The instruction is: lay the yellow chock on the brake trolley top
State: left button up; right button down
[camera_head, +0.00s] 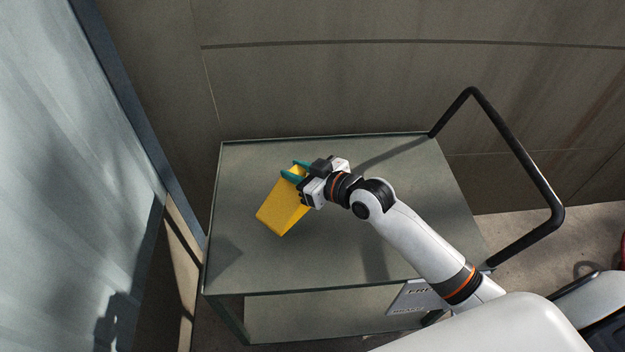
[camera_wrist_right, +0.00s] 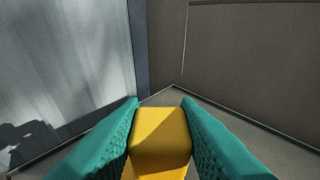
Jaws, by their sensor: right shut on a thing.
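The yellow chock (camera_head: 281,210) is a wedge-like block in the head view, over the left middle of the brake trolley top (camera_head: 410,161). My right gripper (camera_head: 294,176) is shut on the chock. In the right wrist view the chock (camera_wrist_right: 160,138) sits between the two teal fingers of the right gripper (camera_wrist_right: 160,125). The trolley top is a flat grey-green surface with a thin rim. I cannot tell whether the chock touches the top or hangs just above it. My left gripper is in neither view.
A black push handle (camera_head: 520,155) rises at the trolley's right end. A lower shelf (camera_head: 320,315) shows under the top. A dark wall (camera_head: 330,85) stands behind, and a pale panel (camera_head: 90,170) stands at the left. The top is bare around the chock.

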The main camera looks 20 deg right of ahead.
jog(key=f, duration=0.6)
jog(key=f+b, duration=0.1)
jog(key=f, duration=0.2)
jog(key=shift+s+d+f, duration=0.15)
jog(key=shift+s+d, duration=0.05)
jog(key=shift+s, duration=0.05)
jog(key=shift+f, duration=0.2)
jog(key=c, duration=1.1)
grip_release()
jog(key=shift+r, duration=0.25)
jog(key=v, duration=1.2)
jog(key=shift+f, duration=0.15)
